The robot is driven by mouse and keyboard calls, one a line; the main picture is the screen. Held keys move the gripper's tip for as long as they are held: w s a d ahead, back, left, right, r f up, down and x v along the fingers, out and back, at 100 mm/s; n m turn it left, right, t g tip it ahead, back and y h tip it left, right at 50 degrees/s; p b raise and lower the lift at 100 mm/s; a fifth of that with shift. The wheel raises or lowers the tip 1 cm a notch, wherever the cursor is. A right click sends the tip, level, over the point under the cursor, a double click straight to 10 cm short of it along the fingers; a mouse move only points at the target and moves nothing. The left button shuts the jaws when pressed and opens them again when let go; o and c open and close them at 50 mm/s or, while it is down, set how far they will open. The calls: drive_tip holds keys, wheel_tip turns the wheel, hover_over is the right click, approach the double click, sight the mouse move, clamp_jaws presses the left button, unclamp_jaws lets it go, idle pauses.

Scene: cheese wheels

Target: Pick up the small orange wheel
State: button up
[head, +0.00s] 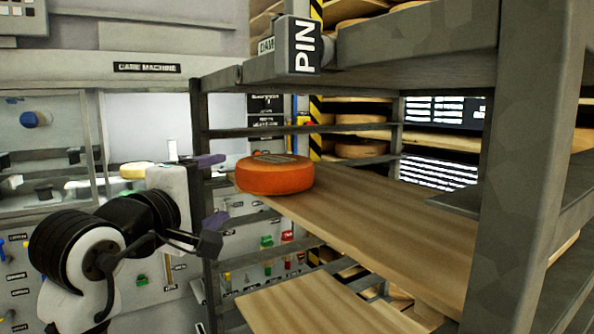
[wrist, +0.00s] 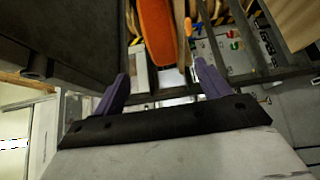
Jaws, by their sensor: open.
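The small orange wheel (head: 275,176) lies flat on a wooden shelf board (head: 385,225), at the board's left end in the head view. It has a dark mark on its top. My gripper (head: 213,190) is just left of the wheel, with its purple fingers apart and nothing between them. In the wrist view the orange wheel (wrist: 157,30) shows at the top, beyond the fingertips and in line with the gap between them. My gripper (wrist: 160,82) is open there too, and I see no contact with the wheel.
A grey metal rack post (head: 200,165) stands close behind my gripper. An upper shelf with a "PIN" sign (head: 304,45) hangs above the wheel. A lower board (head: 325,305) is below. More wheels sit on back shelves.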

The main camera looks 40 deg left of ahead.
sight(246, 177)
drive_tip(key=p+x, duration=0.1)
drive_tip(key=x, duration=0.6)
drive_tip(key=shift+w+a, duration=0.15)
drive_tip(key=shift+w, duration=0.2)
drive_tip(key=x, duration=0.1)
drive_tip(key=p+x, duration=0.1)
drive_tip(key=x, duration=0.1)
drive_tip(key=p+x, duration=0.1)
drive_tip(key=x, duration=0.1)
drive_tip(key=shift+a+f, duration=0.15)
drive_tip(key=shift+a, duration=0.15)
drive_tip(key=shift+w+a+f, duration=0.15)
drive_tip(key=shift+w+f, duration=0.05)
drive_tip(key=shift+w, duration=0.2)
clamp_jaws()
drive_tip(key=shift+r, duration=0.2)
